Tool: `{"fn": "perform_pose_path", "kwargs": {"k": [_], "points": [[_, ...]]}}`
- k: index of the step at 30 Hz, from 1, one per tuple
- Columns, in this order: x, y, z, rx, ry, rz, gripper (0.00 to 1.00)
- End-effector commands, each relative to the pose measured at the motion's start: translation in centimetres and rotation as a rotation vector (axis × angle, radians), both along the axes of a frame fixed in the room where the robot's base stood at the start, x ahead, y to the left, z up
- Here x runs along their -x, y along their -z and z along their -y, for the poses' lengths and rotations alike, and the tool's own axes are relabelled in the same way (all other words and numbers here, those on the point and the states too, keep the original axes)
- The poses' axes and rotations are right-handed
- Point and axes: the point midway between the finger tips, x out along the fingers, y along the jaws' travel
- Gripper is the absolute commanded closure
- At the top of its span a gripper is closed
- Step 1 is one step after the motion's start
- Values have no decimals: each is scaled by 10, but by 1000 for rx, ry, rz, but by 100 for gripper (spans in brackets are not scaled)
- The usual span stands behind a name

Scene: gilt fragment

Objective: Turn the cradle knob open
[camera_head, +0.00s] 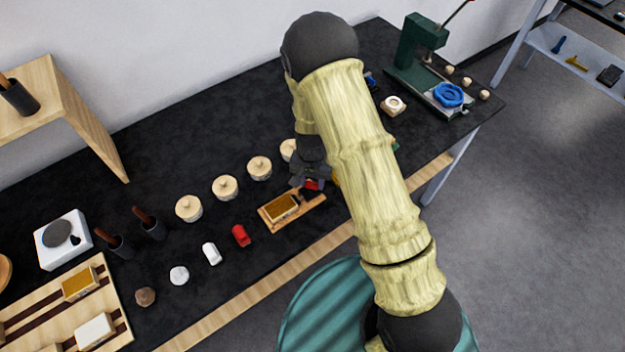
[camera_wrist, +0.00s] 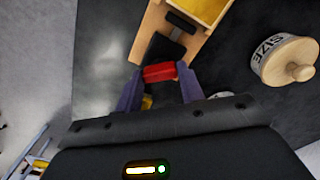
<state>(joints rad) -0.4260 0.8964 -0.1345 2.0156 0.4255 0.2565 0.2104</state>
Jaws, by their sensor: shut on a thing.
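The wooden cradle (camera_head: 317,198) lies on the dark bench top and holds a gold-topped block (camera_head: 282,207). In the wrist view the cradle (camera_wrist: 150,32) reaches up from the middle, with the block (camera_wrist: 207,8) at the top edge. A dark part lies on the cradle between the block and the red knob (camera_wrist: 159,73). My gripper (camera_wrist: 160,78) is shut on the red knob at the cradle's end, one finger on each side. In the head view my gripper (camera_head: 309,181) is at the cradle's right end, partly hidden by my arm, with a little red (camera_head: 313,185) showing.
A lidded jar (camera_wrist: 286,62) stands close to the right of my gripper in the wrist view. A row of lidded jars (camera_head: 225,187) runs behind the cradle. A red piece (camera_head: 241,236) and a white piece (camera_head: 211,253) lie left of it. A green press (camera_head: 417,55) stands far right.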

Motion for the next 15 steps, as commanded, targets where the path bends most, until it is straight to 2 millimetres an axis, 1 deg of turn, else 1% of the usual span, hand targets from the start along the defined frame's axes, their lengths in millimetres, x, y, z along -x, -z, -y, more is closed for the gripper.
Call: {"fn": "perform_pose_path", "kwargs": {"k": [15], "points": [[-1,-2,0,0,477,2,85]]}}
